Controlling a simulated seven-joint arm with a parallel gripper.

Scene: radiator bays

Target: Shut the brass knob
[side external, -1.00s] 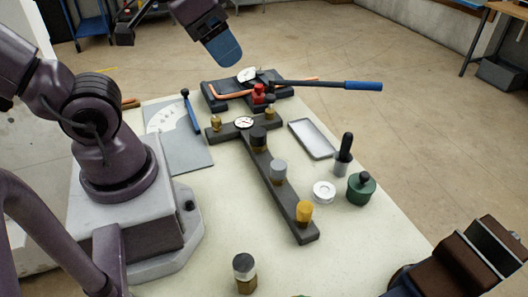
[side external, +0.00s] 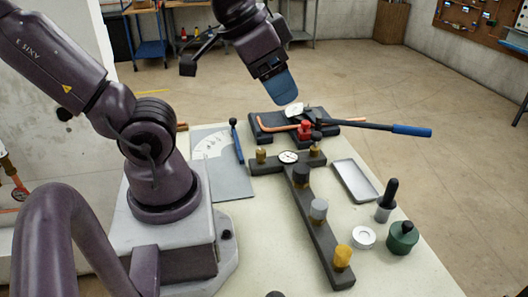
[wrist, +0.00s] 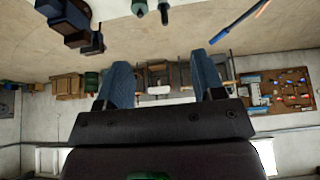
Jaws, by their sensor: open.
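The yellow-brass knob (side external: 342,257) stands upright on the near end of a dark T-shaped manifold bar (side external: 322,237) on the table. A grey knob (side external: 318,209) and a black knob (side external: 301,174) stand farther along the bar. Smaller brass fittings (side external: 261,155) sit at the crossbar ends, with a round gauge (side external: 288,157) between them. My gripper (side external: 278,90) is high above the table's far part, well away from the brass knob. In the wrist view its two blue fingers (wrist: 162,72) are apart with nothing between them. That view does not show the brass knob.
A black bench fixture (side external: 270,122) with a long blue-handled lever (side external: 410,131) lies at the back. A grey tray (side external: 355,181), a white ring (side external: 363,237), a green knobbed pot (side external: 402,237) and a black-handled tool (side external: 387,200) are on the right. A blue-handled lever plate (side external: 235,180) is at left.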

